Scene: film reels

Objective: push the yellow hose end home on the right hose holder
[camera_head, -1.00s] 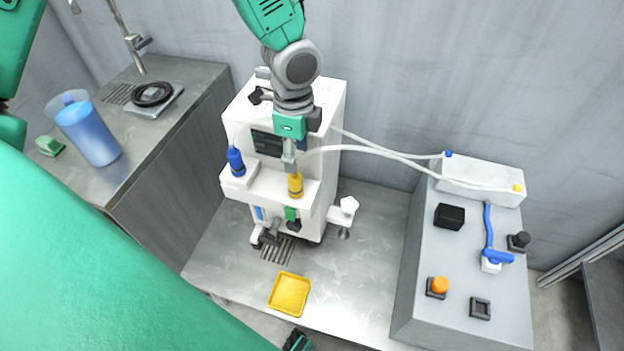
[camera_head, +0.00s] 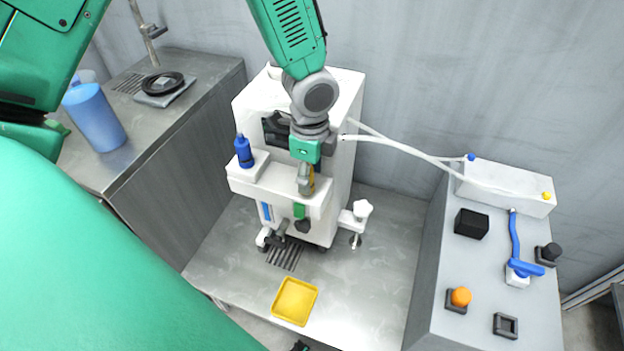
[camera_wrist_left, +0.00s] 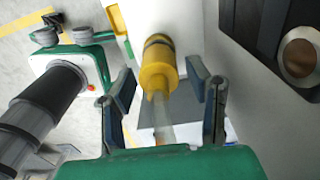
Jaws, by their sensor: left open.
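The yellow hose end (camera_head: 312,181) stands at the right hose holder on the front ledge (camera_head: 318,204) of the white machine. My left gripper (camera_head: 306,190) is in front of it and hides most of it in the head view. In the left wrist view the yellow hose end (camera_wrist_left: 158,66), with a dark ring, sits between the two open fingers (camera_wrist_left: 168,92), with gaps on both sides. A pale tube (camera_wrist_left: 163,132) runs from it toward my palm. How far it sits on the holder is hidden. My right gripper is out of view.
The blue hose end (camera_head: 243,152) stands on the left holder. White hoses (camera_head: 400,152) run from the machine to a white box (camera_head: 505,187) on the grey console. A yellow tray (camera_head: 295,301) lies in front. A blue jug (camera_head: 94,117) stands on the left counter.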

